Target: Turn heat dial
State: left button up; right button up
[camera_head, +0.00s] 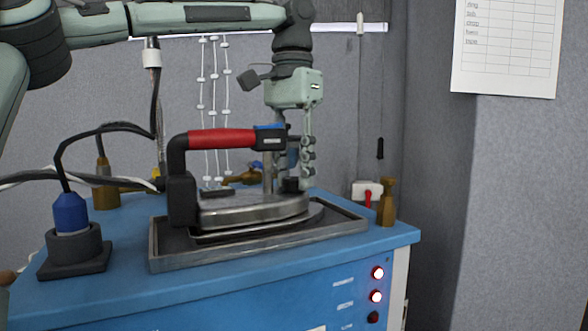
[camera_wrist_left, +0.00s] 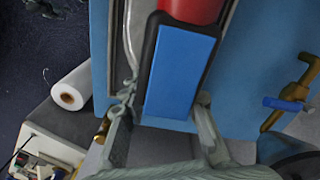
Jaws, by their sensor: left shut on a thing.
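The iron (camera_head: 250,212) has a red handle (camera_head: 222,139) with a black, blue-topped front end and rests on a dark metal tray (camera_head: 260,256). A small dark knob, which looks like the heat dial (camera_head: 292,185), sits on the iron's front under the handle end. My left gripper (camera_head: 291,178) comes down from above at the front of the iron, its fingers around the dial and shut on it. In the left wrist view the fingers (camera_wrist_left: 166,102) straddle the blue top of the handle end (camera_wrist_left: 180,70). The dial is hidden there. My right gripper is not in view.
A blue plug in a black socket (camera_head: 73,250) stands at the left with cables. A brass fitting (camera_head: 387,203) stands at the right corner. A grey wall is close behind.

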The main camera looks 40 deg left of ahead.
aim_at(294, 178)
pick_arm(q)
jog(key=shift+m, duration=0.3)
grip_shut()
jog(key=m, duration=0.3)
jog(key=shift+m, duration=2.4)
jog(key=o, duration=1.1)
grip_release()
jog(key=shift+o, duration=0.2)
jog(key=shift+r, duration=3.8)
